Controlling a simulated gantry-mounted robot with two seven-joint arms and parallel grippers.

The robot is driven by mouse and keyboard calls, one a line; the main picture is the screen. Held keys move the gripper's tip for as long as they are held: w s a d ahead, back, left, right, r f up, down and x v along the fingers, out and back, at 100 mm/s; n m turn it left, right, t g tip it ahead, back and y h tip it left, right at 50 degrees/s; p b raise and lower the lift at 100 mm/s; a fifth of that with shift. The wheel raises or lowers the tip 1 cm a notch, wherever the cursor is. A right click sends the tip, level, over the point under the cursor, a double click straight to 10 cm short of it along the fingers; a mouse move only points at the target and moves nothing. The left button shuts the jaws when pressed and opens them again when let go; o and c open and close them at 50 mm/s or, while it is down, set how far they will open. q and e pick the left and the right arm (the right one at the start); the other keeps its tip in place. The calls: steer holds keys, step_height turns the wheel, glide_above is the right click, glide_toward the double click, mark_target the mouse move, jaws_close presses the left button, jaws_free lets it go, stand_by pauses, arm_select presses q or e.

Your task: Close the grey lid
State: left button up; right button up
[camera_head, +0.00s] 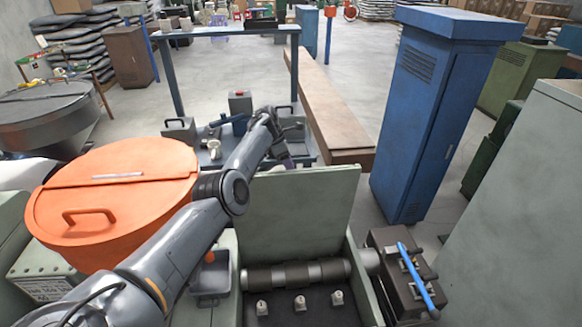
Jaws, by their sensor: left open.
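The grey lid (301,212) stands raised, tilted back at the far side of a grey-green machine box, so the box is open. Inside the box lie a dark roller (297,274) and three small metal fittings (299,303). My left arm reaches in from the lower left, passing over the left side of the box. My right gripper is out of view.
An orange round drum (120,190) with a handle stands close on the left, near my arm. A blue workbench (300,152) with small parts is behind the lid. A tall blue cabinet (425,125) and a brown box with a blue bar (408,275) stand on the right.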

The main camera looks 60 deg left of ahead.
arm_select(q)
steer(key=shift+w+d+f, duration=0.2)
steer(key=shift+f, duration=0.4)
steer(key=shift+c, duration=0.3)
jaws_close()
